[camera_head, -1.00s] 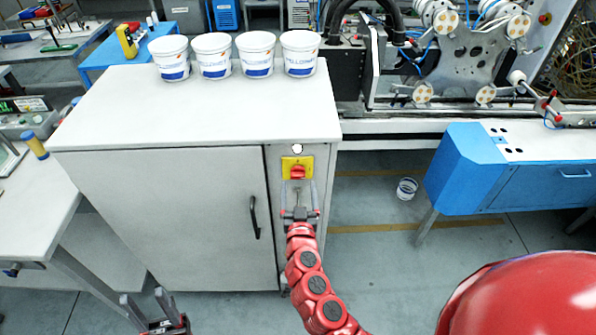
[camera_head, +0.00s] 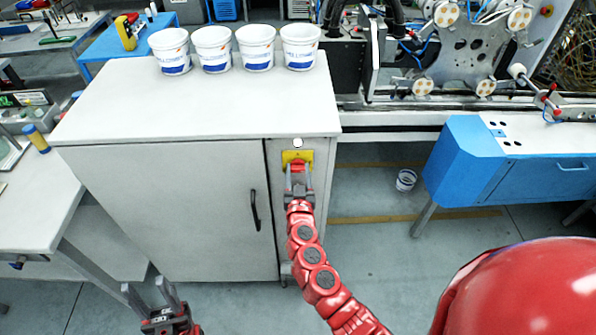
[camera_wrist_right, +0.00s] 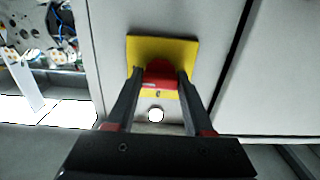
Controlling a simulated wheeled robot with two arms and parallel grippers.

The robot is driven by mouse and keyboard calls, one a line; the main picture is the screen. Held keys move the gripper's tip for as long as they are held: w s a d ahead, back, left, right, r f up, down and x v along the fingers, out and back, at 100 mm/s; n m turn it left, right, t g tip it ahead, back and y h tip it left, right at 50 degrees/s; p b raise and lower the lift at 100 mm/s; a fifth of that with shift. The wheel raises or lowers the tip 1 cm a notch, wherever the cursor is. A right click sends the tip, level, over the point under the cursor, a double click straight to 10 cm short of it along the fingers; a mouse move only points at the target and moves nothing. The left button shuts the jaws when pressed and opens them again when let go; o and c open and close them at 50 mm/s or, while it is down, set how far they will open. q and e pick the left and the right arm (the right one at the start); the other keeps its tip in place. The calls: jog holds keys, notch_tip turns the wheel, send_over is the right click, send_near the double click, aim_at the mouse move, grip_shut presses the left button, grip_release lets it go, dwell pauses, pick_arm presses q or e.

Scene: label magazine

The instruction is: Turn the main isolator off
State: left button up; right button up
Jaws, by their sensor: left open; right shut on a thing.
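The main isolator is a red rotary knob (camera_wrist_right: 160,73) on a yellow plate (camera_head: 297,155), set in the narrow right-hand panel of a grey cabinet. The plate also shows in the right wrist view (camera_wrist_right: 183,54). My right gripper (camera_head: 299,177) is at the knob, with one finger on each side of it, shut on it. The fingers and wrist hide part of the knob in the head view. My left gripper (camera_head: 152,294) is open and empty, low in front of the cabinet's left part.
The cabinet (camera_head: 165,215) has a black door handle (camera_head: 254,210) left of my right gripper. Several white tubs (camera_head: 256,47) stand at the back of its top. A white round spot (camera_head: 297,143) sits above the plate.

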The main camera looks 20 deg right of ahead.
grip_shut()
